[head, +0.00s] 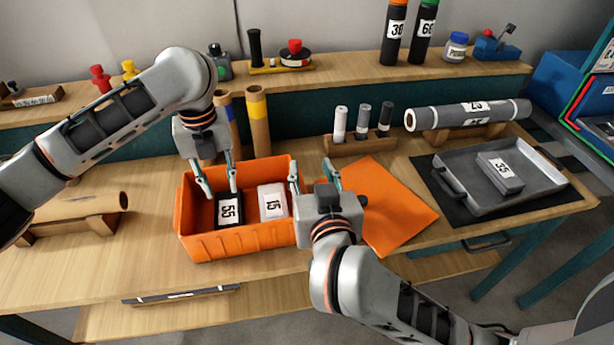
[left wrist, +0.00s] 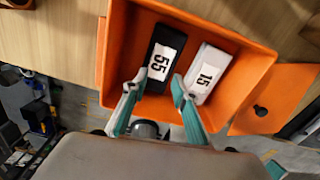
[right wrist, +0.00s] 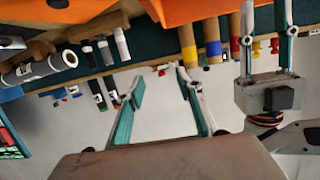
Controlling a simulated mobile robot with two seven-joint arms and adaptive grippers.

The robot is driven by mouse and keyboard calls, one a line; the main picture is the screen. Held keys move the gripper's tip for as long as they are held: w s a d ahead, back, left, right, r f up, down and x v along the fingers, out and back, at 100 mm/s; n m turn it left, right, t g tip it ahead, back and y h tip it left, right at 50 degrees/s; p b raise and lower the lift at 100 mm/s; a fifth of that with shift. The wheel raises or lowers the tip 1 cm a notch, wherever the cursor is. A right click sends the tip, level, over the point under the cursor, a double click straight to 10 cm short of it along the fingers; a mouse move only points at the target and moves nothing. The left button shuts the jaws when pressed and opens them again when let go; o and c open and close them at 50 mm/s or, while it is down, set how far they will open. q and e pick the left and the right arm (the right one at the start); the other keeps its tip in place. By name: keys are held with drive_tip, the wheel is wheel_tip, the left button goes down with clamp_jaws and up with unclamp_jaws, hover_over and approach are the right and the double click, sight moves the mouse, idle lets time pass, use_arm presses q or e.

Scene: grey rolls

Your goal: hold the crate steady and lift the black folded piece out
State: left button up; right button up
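The orange crate (head: 215,247) stands on the wooden table. The black folded piece (head: 230,224), labelled 55, lies in its left part; it also shows in the left wrist view (left wrist: 154,80). A white folded piece (head: 272,203), labelled 15, lies beside it on the right. My left gripper (head: 222,195) is open above the black piece, with its fingers apart and nothing between them. My right gripper (head: 315,183) is open at the crate's right end, one finger near the right wall. I cannot tell whether that finger touches the wall.
An orange sheet (head: 385,210) lies right of the crate. A metal tray (head: 470,195) holds a grey piece (head: 500,172). Upright tubes (head: 258,125) stand close behind the crate. A rack with small rolls (head: 362,135) is behind the sheet. A brown roll (head: 80,207) lies at left.

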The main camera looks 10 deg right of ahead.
drive_tip(key=a+f, duration=0.1)
approach(302, 187)
drive_tip(key=r+x, duration=0.1)
drive_tip(key=x, duration=0.2)
drive_tip(key=shift+n+g+y, duration=0.3)
drive_tip(key=shift+n+g, duration=0.1)
drive_tip(key=x, duration=0.7)
drive_tip(key=shift+w+d+f, duration=0.1)
drive_tip(key=shift+w+f, duration=0.15)
drive_tip(key=shift+f, duration=0.1)
drive_tip(key=shift+c, duration=0.3)
clamp_jaws()
